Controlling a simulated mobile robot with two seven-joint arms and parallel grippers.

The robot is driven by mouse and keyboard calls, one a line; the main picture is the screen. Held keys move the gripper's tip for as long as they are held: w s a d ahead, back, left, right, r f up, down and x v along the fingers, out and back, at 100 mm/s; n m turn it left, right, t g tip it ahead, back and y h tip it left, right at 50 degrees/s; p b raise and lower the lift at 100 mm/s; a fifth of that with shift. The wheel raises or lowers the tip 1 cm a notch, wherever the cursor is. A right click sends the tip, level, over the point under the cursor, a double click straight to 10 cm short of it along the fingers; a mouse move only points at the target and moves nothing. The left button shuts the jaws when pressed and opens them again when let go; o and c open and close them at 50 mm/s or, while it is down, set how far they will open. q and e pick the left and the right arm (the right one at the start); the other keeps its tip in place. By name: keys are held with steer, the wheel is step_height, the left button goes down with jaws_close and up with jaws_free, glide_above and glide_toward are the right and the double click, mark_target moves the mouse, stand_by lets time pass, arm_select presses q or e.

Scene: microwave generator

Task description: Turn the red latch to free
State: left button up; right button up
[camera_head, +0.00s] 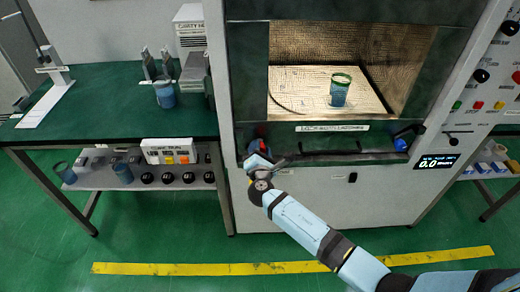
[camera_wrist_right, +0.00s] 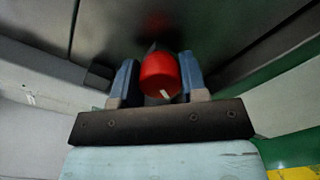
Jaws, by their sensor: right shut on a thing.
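The red latch (camera_wrist_right: 160,75) is a rounded red knob with a short white mark, on the dark front below the chamber opening. In the right wrist view it sits between the two blue-grey fingers of my right gripper (camera_wrist_right: 158,82), which is shut on it. In the head view my right gripper (camera_head: 258,163) reaches the lower left corner of the chamber front, and only a little red of the latch (camera_head: 261,147) shows there. My left gripper is not in view.
A blue latch (camera_head: 402,140) is at the right end of the same dark bar (camera_head: 340,157). The open chamber holds a blue-green cup (camera_head: 340,90). A green bench (camera_head: 110,105) stands at the left. Open floor with a yellow line (camera_head: 230,268) lies in front.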

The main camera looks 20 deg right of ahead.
steer(key=o, duration=0.9)
steer(key=shift+w, duration=0.1)
steer(key=shift+o, duration=0.2)
steer(key=v, duration=1.3)
steer(key=shift+s, duration=0.4)
steer(key=shift+a, duration=0.1)
